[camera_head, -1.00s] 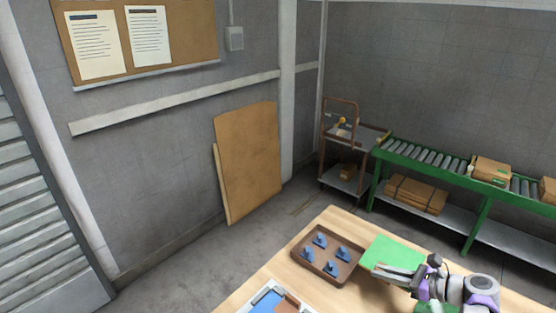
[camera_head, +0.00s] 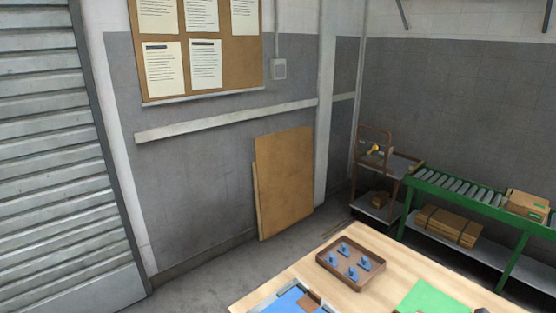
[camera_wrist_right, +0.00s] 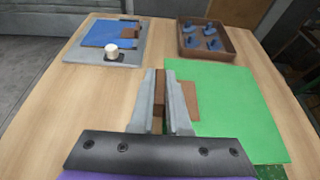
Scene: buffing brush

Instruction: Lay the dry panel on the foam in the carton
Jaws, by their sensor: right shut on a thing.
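My right gripper (camera_wrist_right: 166,100) is shut on a narrow brown piece (camera_wrist_right: 160,88), seen between its fingers in the right wrist view. A brown patch (camera_wrist_right: 189,100) shows beside the right finger, over the edge of a green sheet (camera_wrist_right: 235,110). I cannot tell whether it belongs to the held piece. The green sheet also shows at the lower right in the head view (camera_head: 432,298). My left gripper is not in view. I cannot make out a carton with foam, or tell which thing is the dry panel.
A brown tray (camera_head: 321,258) with several blue pieces stands on the wooden table (camera_head: 390,255). A grey tray (camera_wrist_right: 70,58) holds a blue sheet and a white knob. Beyond are a green roller conveyor (camera_head: 455,192), closed cartons (camera_head: 526,204), a cart (camera_head: 383,165) and leaning boards (camera_head: 284,185).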

